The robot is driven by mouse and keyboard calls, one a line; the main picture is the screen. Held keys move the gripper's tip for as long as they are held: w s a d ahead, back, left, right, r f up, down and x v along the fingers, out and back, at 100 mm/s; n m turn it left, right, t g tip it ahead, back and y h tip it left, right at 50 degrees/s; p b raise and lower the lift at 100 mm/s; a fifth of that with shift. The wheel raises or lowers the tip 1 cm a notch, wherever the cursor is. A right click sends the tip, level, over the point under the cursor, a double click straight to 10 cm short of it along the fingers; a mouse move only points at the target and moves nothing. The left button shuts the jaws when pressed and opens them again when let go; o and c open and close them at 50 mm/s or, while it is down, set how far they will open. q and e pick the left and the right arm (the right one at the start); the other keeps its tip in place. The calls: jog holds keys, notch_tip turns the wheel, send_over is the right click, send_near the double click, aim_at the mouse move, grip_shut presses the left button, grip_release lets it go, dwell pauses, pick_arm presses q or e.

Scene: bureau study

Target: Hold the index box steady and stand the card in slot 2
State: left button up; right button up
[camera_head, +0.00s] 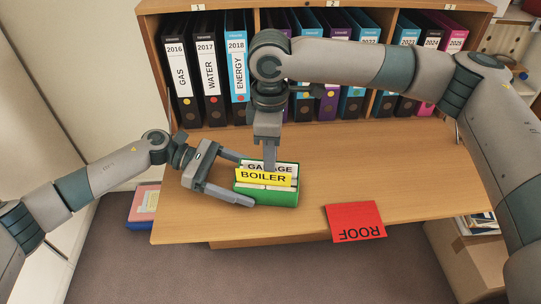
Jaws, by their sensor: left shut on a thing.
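The green index box (268,198) stands on the desk. A white card reading GARAGE (254,166) stands in it, partly hidden by my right gripper. A yellow card reading BOILER (262,178) is upright in front of it, in or just over the box. My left gripper (238,178) is shut on the box's left end, one finger along its front. My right gripper (268,168) points down at the yellow card's top edge; I cannot tell whether it grips the card. A red card reading ROOF (355,221) lies upside down at the desk's front edge. Slot numbers are not readable.
The wooden desk (400,185) is clear to the right of the box. A shelf (340,131) of labelled binders stands along the back. Pink and blue items (145,203) lie on the floor at left, and a cardboard box (470,250) is at lower right.

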jog(key=o, duration=0.5)
jog(key=shift+r, duration=4)
